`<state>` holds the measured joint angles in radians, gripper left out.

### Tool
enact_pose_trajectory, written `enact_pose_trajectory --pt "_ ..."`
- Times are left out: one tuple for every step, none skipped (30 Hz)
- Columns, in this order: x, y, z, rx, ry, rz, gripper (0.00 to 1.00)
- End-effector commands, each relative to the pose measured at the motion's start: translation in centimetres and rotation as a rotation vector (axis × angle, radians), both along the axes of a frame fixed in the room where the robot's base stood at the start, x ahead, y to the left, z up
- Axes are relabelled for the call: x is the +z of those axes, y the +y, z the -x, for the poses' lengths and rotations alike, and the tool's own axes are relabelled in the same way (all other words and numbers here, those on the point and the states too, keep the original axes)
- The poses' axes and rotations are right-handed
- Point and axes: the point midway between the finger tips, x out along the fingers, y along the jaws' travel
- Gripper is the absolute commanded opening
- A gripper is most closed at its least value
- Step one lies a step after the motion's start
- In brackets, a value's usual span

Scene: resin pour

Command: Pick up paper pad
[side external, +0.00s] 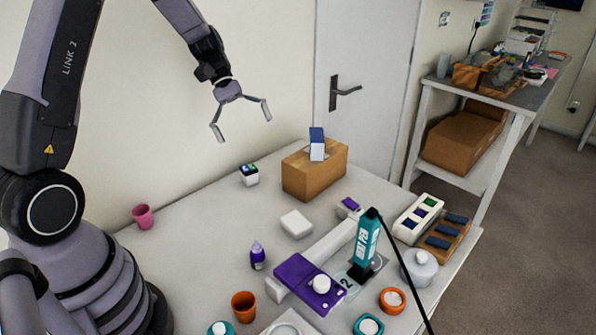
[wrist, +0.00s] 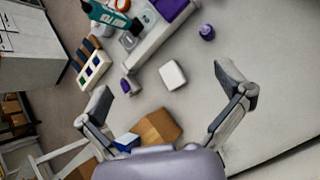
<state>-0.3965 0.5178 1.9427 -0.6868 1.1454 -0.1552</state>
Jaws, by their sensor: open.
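A small white square block (side external: 296,223), which looks like the paper pad, lies flat on the table in front of the cardboard box. It also shows in the wrist view (wrist: 172,75), between and beyond my fingertips. My gripper (side external: 244,129) is open and empty, high above the back of the table. In the wrist view my gripper (wrist: 163,80) has its two fingers spread wide, and nothing is between them. I touch nothing.
A cardboard box (side external: 315,178) with a blue-and-white carton (side external: 317,144) on top stands behind the block. A purple bottle (side external: 258,255), a teal bottle (side external: 366,240) and a white-and-purple device (side external: 309,283) stand nearer the front. The table left of the block is mostly clear.

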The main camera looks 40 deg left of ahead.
Motion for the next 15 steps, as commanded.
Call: enact_pose_trajectory --pt "-2.6 0.9 -1.0 0.069 0.058 0.060 1.00" --pt "-3.9 1.4 -1.6 0.110 0.089 0.096 1.00" --pt "-5.7 2.0 -2.3 0.165 0.127 0.145 1.00" --pt "-7.2 2.5 -2.7 0.206 0.155 0.180 1.00" --pt "-8.6 2.9 -3.1 0.248 0.181 0.217 1.00" --pt "-10.5 3.5 -3.5 0.302 0.216 0.263 1.00" --pt "-11.9 3.9 -3.8 0.341 0.240 0.295 1.00" --pt "-13.2 4.3 -3.9 0.376 0.263 0.326 1.00" --pt "-14.8 4.7 -4.1 0.421 0.290 0.365 1.00" --pt "-16.0 5.0 -4.2 0.453 0.308 0.390 1.00" --pt "-16.9 5.2 -4.2 0.482 0.323 0.414 1.00" --pt "-18.1 5.5 -4.2 0.511 0.340 0.440 1.00" --pt "-18.8 5.6 -4.2 0.532 0.351 0.457 1.00" --pt "-19.4 5.8 -4.2 0.548 0.360 0.470 1.00" --pt "-20.1 5.9 -4.2 0.566 0.368 0.484 1.00"
